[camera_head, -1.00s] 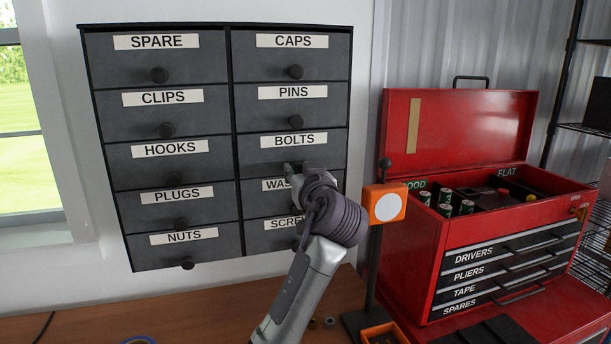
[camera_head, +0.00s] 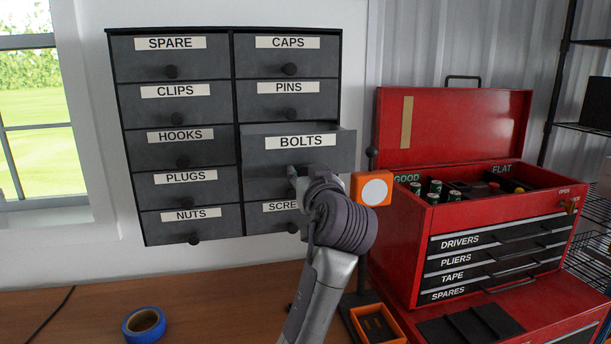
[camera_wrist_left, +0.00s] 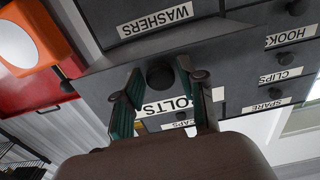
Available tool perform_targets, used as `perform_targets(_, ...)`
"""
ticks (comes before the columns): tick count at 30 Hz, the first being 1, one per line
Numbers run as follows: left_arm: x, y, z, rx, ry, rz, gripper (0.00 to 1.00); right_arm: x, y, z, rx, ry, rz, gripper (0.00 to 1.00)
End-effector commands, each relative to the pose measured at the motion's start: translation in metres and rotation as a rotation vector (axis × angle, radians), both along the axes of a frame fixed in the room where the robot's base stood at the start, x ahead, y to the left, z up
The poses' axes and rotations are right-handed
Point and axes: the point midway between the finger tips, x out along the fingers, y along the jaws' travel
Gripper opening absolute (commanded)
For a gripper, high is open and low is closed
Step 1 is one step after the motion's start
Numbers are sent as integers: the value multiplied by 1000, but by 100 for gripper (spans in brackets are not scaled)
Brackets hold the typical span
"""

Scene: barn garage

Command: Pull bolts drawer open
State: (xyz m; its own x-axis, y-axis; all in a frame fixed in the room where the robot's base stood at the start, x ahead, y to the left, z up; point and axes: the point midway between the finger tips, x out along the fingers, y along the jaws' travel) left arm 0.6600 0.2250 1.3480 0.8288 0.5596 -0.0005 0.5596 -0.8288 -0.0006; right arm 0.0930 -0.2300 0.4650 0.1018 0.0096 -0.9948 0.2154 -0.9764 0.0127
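The bolts drawer (camera_head: 265,153) stands pulled partly out from the dark cabinet, its front forward of its neighbours. Its label also shows upside down in the left wrist view, partly covered by a finger. The drawer's round black knob (camera_wrist_left: 160,76) is between the fingers of my left gripper (camera_wrist_left: 159,82). A gap shows on each side of the knob, so the fingers look open around it, not pressed on it. In the head view my left gripper (camera_head: 296,178) is just below the drawer's label and hides the knob. My right gripper is out of view.
The other drawers of the cabinet (camera_head: 138,130) are shut. An orange box with a white disc (camera_head: 373,188) stands close right of my left gripper, before the red toolbox (camera_head: 403,250). Blue tape (camera_head: 144,324) lies on the wooden bench (camera_head: 220,285).

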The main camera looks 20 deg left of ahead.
Motion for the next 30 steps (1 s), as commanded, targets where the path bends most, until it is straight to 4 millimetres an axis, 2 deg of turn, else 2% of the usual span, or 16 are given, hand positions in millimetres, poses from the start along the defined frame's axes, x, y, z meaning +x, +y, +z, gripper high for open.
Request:
perform_targets(12,-3,-3,-1,-1,1,-1,55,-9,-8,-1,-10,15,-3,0)
perform_targets(24,-53,-37,0,-1,-1,-3,55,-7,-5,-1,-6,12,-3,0)
perform_targets(30,-63,-42,0,0,0,0,55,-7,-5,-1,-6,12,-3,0)
